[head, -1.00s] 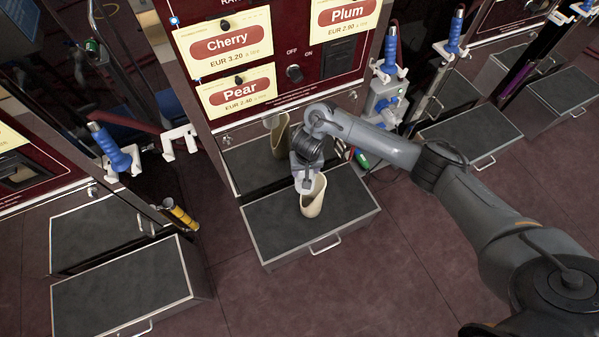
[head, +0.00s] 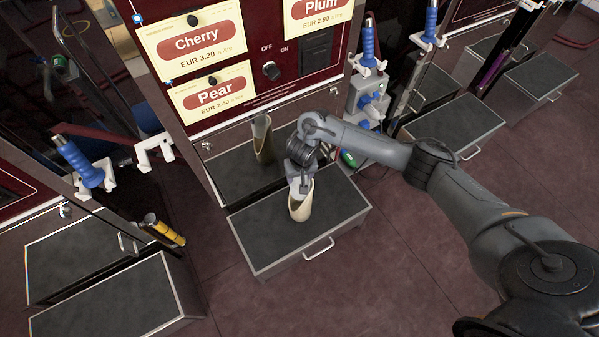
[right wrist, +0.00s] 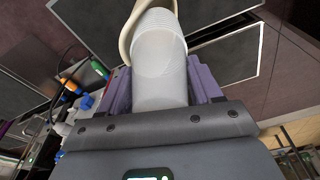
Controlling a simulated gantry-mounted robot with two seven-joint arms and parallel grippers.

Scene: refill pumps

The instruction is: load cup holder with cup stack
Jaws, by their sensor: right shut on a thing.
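The cream cup holder (head: 301,208), an open-topped tube, is at the grey-topped step (head: 255,245) in front of the dispenser. My right gripper (head: 302,187) is over its mouth. In the right wrist view, the gripper's purple fingers (right wrist: 160,90) are shut on the translucent white cup stack (right wrist: 160,75). The stack's ribbed far end lies at the cream rim of the holder (right wrist: 128,35), and part of it seems to be inside. How deep it goes is hidden. My left gripper is not in view.
The dispenser with Cherry and Pear signs (head: 215,95) stands close behind the holder. A similar tube shape in its lower panel (head: 263,140) looks like a reflection. Blue-handled nozzles (head: 82,165) hang at the left. The floor in front of the step (head: 400,270) is clear.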

